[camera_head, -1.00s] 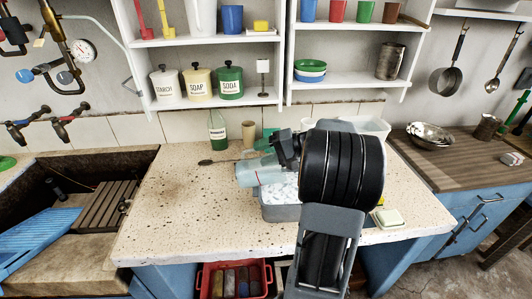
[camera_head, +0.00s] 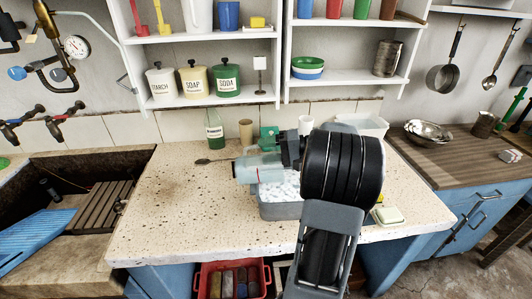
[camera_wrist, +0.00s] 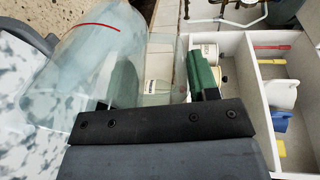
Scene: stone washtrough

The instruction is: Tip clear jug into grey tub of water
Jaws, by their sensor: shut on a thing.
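The clear jug (camera_head: 258,168) lies on its side, close to level, above the grey tub (camera_head: 282,212) on the speckled counter. Its far end points left, past the tub's left edge. My gripper (camera_head: 288,152) is shut on the jug from the right, its fingers partly hidden behind my dark wrist. In the wrist view the clear jug (camera_wrist: 92,65) shows a red line, beside my gripper (camera_wrist: 155,95). The tub holds pale, white-flecked water. My arm hides the tub's right part. I cannot tell whether water is in the jug.
A green bottle (camera_head: 214,131), a tan cup (camera_head: 246,131) and a green item (camera_head: 268,138) stand behind the tub. A dark spoon (camera_head: 212,160) lies left of the jug. A soap dish (camera_head: 389,216) is at right. The counter's left part is clear; shelves hang above.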

